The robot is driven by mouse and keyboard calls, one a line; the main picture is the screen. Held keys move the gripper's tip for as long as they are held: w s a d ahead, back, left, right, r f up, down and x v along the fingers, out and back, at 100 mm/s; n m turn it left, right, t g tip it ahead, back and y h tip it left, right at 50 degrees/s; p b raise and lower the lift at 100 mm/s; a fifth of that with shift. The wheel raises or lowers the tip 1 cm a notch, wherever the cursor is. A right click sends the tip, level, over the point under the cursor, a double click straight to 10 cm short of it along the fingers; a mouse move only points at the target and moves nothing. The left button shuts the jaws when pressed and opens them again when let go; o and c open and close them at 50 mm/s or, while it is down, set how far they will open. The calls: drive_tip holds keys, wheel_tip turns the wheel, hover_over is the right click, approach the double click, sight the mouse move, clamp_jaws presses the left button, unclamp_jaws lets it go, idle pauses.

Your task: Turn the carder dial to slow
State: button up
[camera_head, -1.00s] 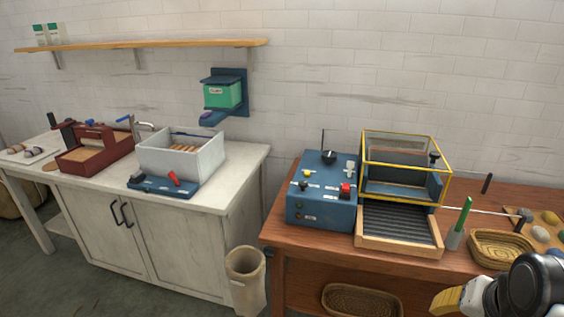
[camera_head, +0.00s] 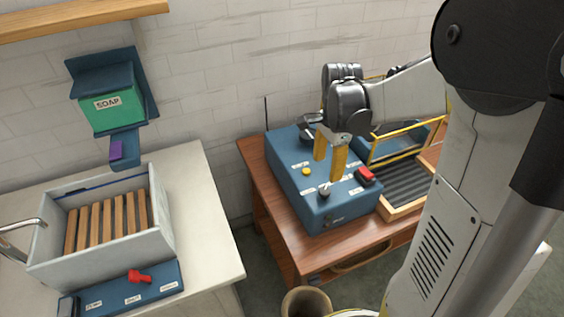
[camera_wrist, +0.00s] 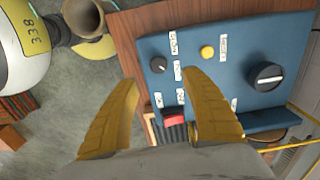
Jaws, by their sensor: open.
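The blue carder box (camera_head: 290,165) stands on the wooden table. A small black dial with a pale pointer (camera_head: 324,190) is near its front edge; it also shows in the wrist view (camera_wrist: 158,65), with small labels beside it too blurred to read. A larger black knob (camera_wrist: 267,76) sits farther back on the same top. I cannot tell by its label which one sets the speed. My gripper (camera_head: 329,162) points down above the box top, its yellow fingers apart and empty. In the wrist view the small dial lies between and beyond the fingertips (camera_wrist: 160,82), apart from them.
A yellow button (camera_wrist: 207,51) and a red switch (camera_head: 365,175) are on the same top, the switch close to my fingers. A yellow-framed guard and ribbed tray (camera_head: 405,185) adjoin the box. A bin (camera_head: 306,302) stands below. The sink counter (camera_head: 205,230) is at left.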

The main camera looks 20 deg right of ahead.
sight(325, 191)
drive_tip(key=shift+f, duration=0.4)
drive_tip(key=f+b, duration=0.1)
drive_tip(key=f, duration=0.2)
drive_tip(key=f+b, duration=0.1)
drive_tip(key=f, duration=0.2)
drive_tip(key=f+b, duration=0.1)
drive_tip(key=f, duration=0.1)
drive_tip(key=shift+s+d+f, duration=0.25)
drive_tip(key=shift+d+f, duration=0.05)
drive_tip(key=shift+f, duration=0.1)
drive_tip(key=shift+a+f+b, duration=0.1)
drive_tip(key=shift+f+b, duration=0.3)
drive_tip(key=shift+f, duration=0.15)
clamp_jaws()
